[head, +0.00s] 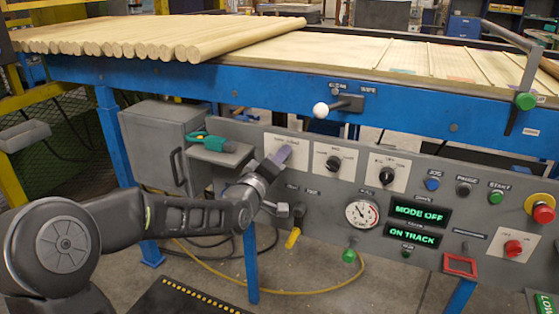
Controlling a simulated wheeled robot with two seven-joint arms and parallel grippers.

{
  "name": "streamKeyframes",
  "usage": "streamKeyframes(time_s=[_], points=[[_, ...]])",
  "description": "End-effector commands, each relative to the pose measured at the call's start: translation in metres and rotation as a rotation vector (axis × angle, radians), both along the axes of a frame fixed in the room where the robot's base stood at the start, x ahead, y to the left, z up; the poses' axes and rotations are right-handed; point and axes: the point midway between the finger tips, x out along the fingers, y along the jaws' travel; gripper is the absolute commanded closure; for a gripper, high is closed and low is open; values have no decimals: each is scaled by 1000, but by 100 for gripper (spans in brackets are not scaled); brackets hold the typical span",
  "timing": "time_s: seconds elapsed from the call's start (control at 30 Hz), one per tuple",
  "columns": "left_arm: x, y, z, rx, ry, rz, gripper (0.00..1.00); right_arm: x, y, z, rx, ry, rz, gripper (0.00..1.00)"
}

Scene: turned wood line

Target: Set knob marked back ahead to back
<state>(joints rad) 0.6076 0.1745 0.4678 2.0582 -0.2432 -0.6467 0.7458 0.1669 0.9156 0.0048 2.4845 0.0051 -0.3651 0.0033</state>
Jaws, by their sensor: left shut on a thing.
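A pale square plate (299,159) is the leftmost of three dial plates on the grey control panel. My left gripper (282,157) reaches it from the lower left and is shut on the knob there. The fingers cover that knob, so its pointer is hidden, and the plate's lettering is too small to read. A black knob (333,163) sits on the middle plate and another black knob (387,175) on the right plate. Their labels are also hard to read. My right gripper is not in view.
A lit MODE OFF display (421,213) and ON TRACK display (412,235) sit below the dials, near a round gauge (361,213). A red mushroom button (542,213) is far right. A green-handled tool (213,143) lies left of the gripper. Wooden rods (150,38) lie above.

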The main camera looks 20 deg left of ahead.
Motion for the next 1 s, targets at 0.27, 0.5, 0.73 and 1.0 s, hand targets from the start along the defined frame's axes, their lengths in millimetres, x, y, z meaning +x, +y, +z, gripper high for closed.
streamKeyframes(time_s=[0.27, 0.5, 0.73, 1.0], points=[[0, 0, -1, -169, 1, 0, 100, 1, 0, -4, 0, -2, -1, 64], [0, 0, -1, -229, 1, 0, 100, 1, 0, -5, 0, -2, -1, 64], [0, 0, -1, -236, 1, 0, 100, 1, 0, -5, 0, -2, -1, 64], [0, 0, -1, -235, 1, 0, 59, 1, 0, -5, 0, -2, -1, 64]])
